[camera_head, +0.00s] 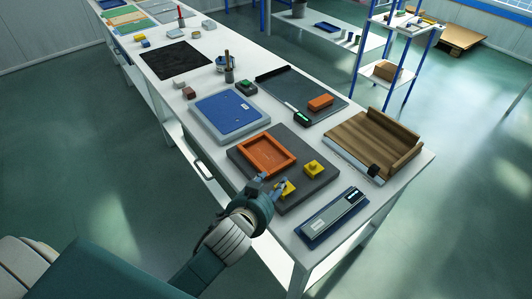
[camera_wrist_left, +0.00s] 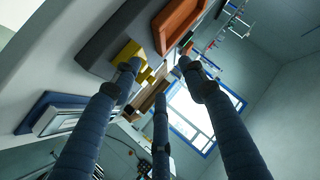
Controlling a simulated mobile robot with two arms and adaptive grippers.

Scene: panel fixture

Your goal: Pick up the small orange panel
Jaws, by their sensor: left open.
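The orange panel (camera_head: 267,155) is rectangular with a raised rim. It lies on the left part of a dark grey fixture plate (camera_head: 299,197) on the table. It also shows at the top of the left wrist view (camera_wrist_left: 182,18). Two yellow blocks sit on the plate, one (camera_head: 313,168) to the right of the panel and one (camera_head: 291,189) near its front. My left gripper (camera_head: 274,184) is open and empty at the plate's front edge, close to the front yellow block and apart from the panel. Its blue fingers (camera_wrist_left: 160,70) are spread in the left wrist view. My right gripper is out of view.
A blue panel (camera_head: 228,112) on a grey base lies behind the fixture. An orange block (camera_head: 320,102) lies on a dark tray. A wooden piece (camera_head: 376,138) stands to the right, and a blue-based device (camera_head: 332,213) lies near the table's front edge.

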